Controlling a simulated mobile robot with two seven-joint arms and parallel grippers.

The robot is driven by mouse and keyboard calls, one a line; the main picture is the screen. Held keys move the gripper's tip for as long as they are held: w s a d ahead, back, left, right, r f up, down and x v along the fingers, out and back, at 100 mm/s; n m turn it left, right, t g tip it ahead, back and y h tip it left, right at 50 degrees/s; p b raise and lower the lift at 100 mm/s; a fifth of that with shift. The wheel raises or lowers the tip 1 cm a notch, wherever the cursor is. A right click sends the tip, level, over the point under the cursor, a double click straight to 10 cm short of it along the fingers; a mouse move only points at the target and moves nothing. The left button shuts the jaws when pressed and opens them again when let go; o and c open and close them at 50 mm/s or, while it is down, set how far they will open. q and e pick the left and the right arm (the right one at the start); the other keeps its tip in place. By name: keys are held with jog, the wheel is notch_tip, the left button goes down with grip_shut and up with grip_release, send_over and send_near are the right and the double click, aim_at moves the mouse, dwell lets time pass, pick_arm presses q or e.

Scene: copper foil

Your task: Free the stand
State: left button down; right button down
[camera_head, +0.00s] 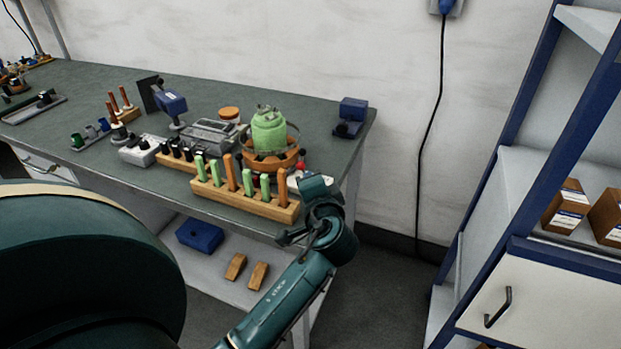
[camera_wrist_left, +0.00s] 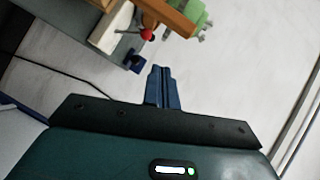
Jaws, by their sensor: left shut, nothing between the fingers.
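A round orange-brown stand (camera_head: 262,162) is on the bench near its right end. A green rounded vessel (camera_head: 269,128) with small fittings on top sits in it, with a thin ring around it. In the left wrist view, part of the orange stand (camera_wrist_left: 172,18) and a green part (camera_wrist_left: 192,8) show at the top edge, cut off. My left gripper (camera_wrist_left: 162,78) is shut and empty, apart from the stand. In the head view its hand (camera_head: 318,190) is at the bench's front right edge; its fingertips are hard to make out. My right gripper is not in view.
A wooden rack (camera_head: 255,203) with green and orange sticks stands in front of the stand. A red ball (camera_wrist_left: 146,34) and a white block (camera_wrist_left: 110,27) lie close by. A blue device (camera_head: 351,115) is at the back corner. A shelf unit (camera_head: 520,180) stands right.

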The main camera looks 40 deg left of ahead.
pick_arm(q)
jog(key=shift+s+d+r, duration=0.45)
jog(key=shift+s+d, duration=0.1)
jog(key=shift+s, duration=0.15)
jog(key=shift+s+d+r, duration=0.4)
jog(key=shift+s+d, duration=0.15)
jog(key=shift+s, duration=0.1)
jog(key=shift+f, duration=0.1)
